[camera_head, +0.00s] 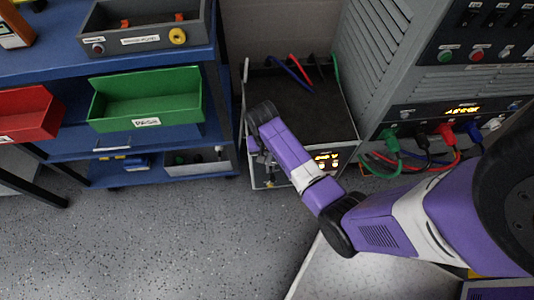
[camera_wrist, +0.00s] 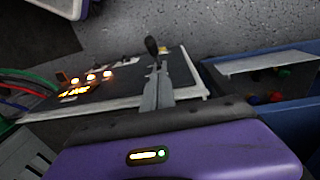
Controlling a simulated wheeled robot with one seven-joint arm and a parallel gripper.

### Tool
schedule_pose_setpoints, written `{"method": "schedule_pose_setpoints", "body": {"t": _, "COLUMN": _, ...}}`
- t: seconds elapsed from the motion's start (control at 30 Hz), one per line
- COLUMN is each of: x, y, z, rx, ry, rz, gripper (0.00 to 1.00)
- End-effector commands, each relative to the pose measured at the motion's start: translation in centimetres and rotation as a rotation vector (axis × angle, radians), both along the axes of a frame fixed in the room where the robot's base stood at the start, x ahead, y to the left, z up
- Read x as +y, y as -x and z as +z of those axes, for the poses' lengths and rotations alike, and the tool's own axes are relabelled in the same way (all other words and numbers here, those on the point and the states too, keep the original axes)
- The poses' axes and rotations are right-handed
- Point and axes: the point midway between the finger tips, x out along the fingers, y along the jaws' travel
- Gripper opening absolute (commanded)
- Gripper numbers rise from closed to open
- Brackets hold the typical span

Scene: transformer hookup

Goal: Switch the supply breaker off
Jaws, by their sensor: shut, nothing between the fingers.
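The supply unit is a grey metal box (camera_head: 297,97) on the floor, with a lit orange display (camera_head: 326,157) on its front panel. In the wrist view its dark panel (camera_wrist: 115,87) shows several lit orange indicators (camera_wrist: 90,77). A lever with a black knob (camera_wrist: 151,45), seemingly the breaker handle, stands out at the panel's edge. My gripper (camera_wrist: 158,78) is shut and empty, its fingertips close to the lever; I cannot tell whether they touch. In the head view my gripper (camera_head: 266,172) is at the left end of the box's front, partly hidden by my wrist.
A blue shelf (camera_head: 150,60) with a green bin (camera_head: 147,98) and a red bin (camera_head: 28,113) stands to the left. A tall grey cabinet (camera_head: 385,70) with plugged green, red and blue cables stands to the right. The speckled floor (camera_head: 140,240) in front is clear.

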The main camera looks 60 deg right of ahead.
Motion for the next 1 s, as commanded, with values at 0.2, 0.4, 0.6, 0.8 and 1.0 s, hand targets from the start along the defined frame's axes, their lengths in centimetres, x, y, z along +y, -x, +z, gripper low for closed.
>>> {"method": "schedule_pose_setpoints", "body": {"t": 0.2, "x": 0.2, "y": 0.7, "z": -4.2, "rx": 0.003, "ry": -0.002, "rz": 0.001, "gripper": 0.0}}
{"method": "schedule_pose_setpoints", "body": {"t": 0.4, "x": 0.8, "y": 1.8, "z": -5.8, "rx": 0.001, "ry": -0.001, "rz": 0.0, "gripper": 0.0}}
{"method": "schedule_pose_setpoints", "body": {"t": 0.6, "x": 1.1, "y": 2.1, "z": -6.3, "rx": 0.0, "ry": 0.0, "rz": 0.0, "gripper": 0.0}}
{"method": "schedule_pose_setpoints", "body": {"t": 0.8, "x": 1.1, "y": 2.1, "z": -6.3, "rx": 0.0, "ry": 0.0, "rz": 0.0, "gripper": 0.0}}
{"method": "schedule_pose_setpoints", "body": {"t": 1.0, "x": 1.2, "y": 2.2, "z": -6.3, "rx": -0.005, "ry": 0.007, "rz": 0.002, "gripper": 0.0}}
